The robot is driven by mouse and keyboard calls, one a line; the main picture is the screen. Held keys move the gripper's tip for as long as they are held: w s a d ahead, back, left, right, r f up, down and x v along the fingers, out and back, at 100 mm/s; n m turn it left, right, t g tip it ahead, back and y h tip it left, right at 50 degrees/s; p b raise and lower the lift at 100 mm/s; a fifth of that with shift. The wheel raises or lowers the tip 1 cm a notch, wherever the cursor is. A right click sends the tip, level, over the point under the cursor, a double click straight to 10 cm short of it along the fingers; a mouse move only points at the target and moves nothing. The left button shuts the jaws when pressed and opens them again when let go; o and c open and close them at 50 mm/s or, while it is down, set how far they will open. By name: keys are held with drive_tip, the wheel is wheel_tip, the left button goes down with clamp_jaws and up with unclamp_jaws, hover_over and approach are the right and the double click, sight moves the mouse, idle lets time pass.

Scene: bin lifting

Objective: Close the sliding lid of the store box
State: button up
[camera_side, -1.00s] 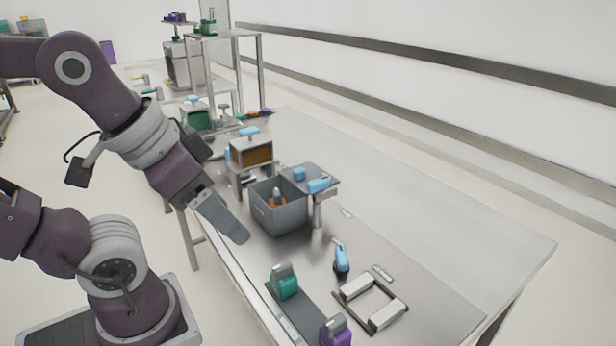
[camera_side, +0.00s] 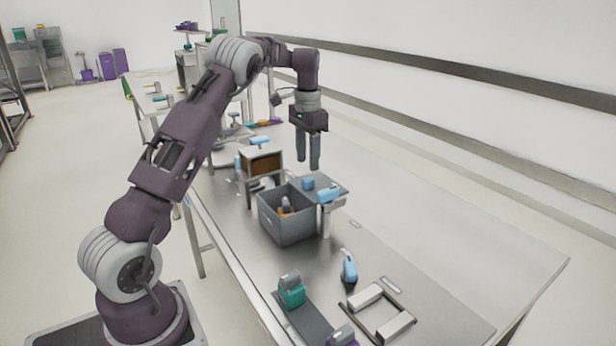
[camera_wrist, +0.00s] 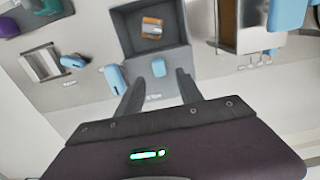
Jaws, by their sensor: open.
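The store box (camera_side: 284,226) is a grey open-topped bin on the bench, with an orange-brown item (camera_side: 286,208) inside. Its flat grey lid (camera_side: 338,180) lies slid out on the far right side, leaving the top uncovered. A small blue handle (camera_side: 308,183) stands on the lid. My gripper (camera_side: 308,166) points down above the handle, open and empty. In the wrist view, the handle (camera_wrist: 158,67) shows just beyond and between the fingertips (camera_wrist: 158,80), not touched as far as I can see. The box (camera_wrist: 150,12) lies beyond it.
A brown-fronted case on a stand (camera_side: 262,162) stands behind the box. A blue-topped post (camera_side: 328,194) is close to the lid's near edge. A blue bottle-like item (camera_side: 348,268), a white-barred frame (camera_side: 378,312) and a green item (camera_side: 291,290) lie nearer. The bench's right side is clear.

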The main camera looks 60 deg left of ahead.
sight(308, 179)
wheel_tip(308, 179, down, 6)
drive_tip(key=shift+d+r, duration=0.1)
clamp_jaws()
idle(1.5)
